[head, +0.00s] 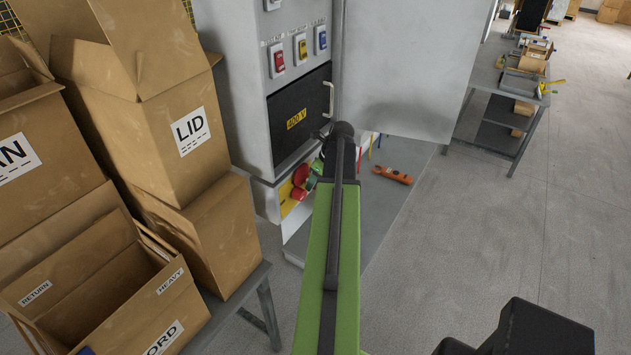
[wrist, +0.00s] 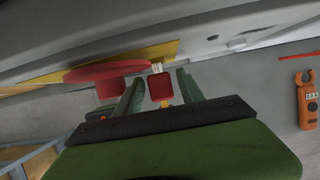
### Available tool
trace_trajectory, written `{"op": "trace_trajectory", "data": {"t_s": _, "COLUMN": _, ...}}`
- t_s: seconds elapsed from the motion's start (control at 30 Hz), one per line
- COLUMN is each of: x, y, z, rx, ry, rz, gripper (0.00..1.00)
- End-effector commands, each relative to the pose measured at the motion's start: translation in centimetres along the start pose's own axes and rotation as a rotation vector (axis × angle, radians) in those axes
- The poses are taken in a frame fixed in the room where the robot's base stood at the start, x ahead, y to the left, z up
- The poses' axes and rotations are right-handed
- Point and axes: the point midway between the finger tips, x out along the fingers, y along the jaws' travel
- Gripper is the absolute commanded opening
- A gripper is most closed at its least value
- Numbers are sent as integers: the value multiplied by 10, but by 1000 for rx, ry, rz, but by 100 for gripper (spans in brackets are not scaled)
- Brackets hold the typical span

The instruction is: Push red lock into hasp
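In the wrist view, the red lock (wrist: 160,86) is between the two green fingers of my gripper (wrist: 159,80). A narrow gap shows on each side of it, so the fingers look open around it. A pale shackle or metal piece (wrist: 157,66) shows at the lock's far end, against the yellow plate (wrist: 130,62). I cannot tell whether it sits in the hasp; the hasp is not clear. A round red handle (wrist: 108,73) is left of the lock, close to my left finger. In the head view, my arm hides most of the gripper and the lock.
A grey cabinet (head: 232,85) with a 400 V panel (head: 298,118) stands behind, its grey door (head: 405,65) open to the right. An orange clamp meter (head: 393,175) lies on the grey shelf right of my arm. Cardboard boxes (head: 160,130) crowd the left.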

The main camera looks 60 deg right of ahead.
Motion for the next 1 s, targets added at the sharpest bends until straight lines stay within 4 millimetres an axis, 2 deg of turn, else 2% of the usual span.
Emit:
{"op": "trace_trajectory", "data": {"t_s": 0.33, "x": -1, "y": 0, "z": 0, "rx": 0, "ry": 0, "rz": 0, "gripper": 54}}
{"op": "trace_trajectory", "data": {"t_s": 0.47, "x": -8, "y": 0, "z": 1, "rx": 1, "ry": 0, "rz": 0, "gripper": 54}}
{"op": "trace_trajectory", "data": {"t_s": 0.67, "x": -41, "y": 0, "z": 3, "rx": 2, "ry": 0, "rz": -1, "gripper": 54}}
{"op": "trace_trajectory", "data": {"t_s": 1.0, "x": -126, "y": 0, "z": 4, "rx": 2, "ry": 0, "rz": 0, "gripper": 54}}
